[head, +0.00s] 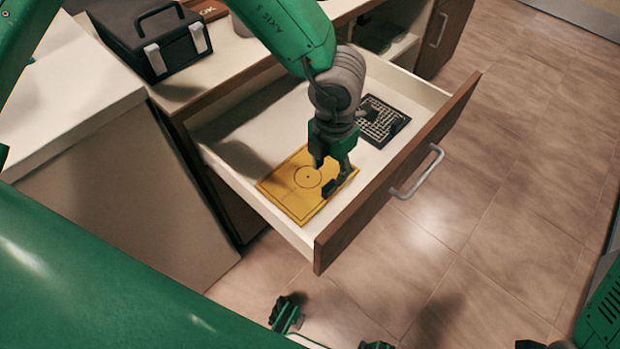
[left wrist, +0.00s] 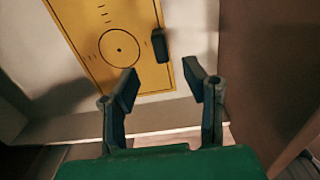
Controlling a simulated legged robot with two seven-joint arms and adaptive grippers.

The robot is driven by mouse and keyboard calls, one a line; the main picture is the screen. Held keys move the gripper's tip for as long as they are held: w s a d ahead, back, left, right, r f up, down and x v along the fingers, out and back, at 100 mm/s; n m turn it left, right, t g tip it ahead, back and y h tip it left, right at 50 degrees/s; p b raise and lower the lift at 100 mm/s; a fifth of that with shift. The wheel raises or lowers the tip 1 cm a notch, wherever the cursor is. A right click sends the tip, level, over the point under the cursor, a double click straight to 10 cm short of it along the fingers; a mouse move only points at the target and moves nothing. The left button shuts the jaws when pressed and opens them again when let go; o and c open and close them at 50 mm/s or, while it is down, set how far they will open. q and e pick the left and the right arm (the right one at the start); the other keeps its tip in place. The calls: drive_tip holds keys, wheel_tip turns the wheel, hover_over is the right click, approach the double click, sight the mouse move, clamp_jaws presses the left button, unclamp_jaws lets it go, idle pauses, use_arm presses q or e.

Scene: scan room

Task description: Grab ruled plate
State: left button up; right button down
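A yellow plate (head: 285,187) with thin dark ruled lines and a circle lies flat in the open drawer, at its near left end. In the left wrist view the plate (left wrist: 92,30) also shows printed marks, and a small dark block (left wrist: 160,45) sits at its edge on the drawer-front side. My left gripper (head: 330,172) is over that edge, pointing down. In the left wrist view its fingers (left wrist: 160,81) are apart with nothing between them; the block shows beyond them. The gripper hides part of the plate in the head view. My right gripper is not identifiable.
The open drawer (head: 235,155) has low white sides and a brown front with a metal handle (head: 417,172). A black plate with a white grid (head: 383,121) lies farther back in it. A black case (head: 150,42) stands on the counter. The tiled floor (head: 480,225) is clear on the right.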

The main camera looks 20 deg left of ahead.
sight(330, 184)
use_arm(q)
drive_tip(key=shift+d+f+b, duration=0.25)
drive_tip(key=shift+f+b, duration=0.05)
drive_tip(key=shift+f, duration=1)
drive_tip(key=f, duration=0.2)
drive_tip(key=f+b, duration=0.1)
drive_tip(key=f, duration=0.1)
drive_tip(key=shift+w+a+f+b, duration=0.15)
drive_tip(key=shift+w+f+b, duration=0.05)
drive_tip(key=shift+b, duration=0.1)
clamp_jaws()
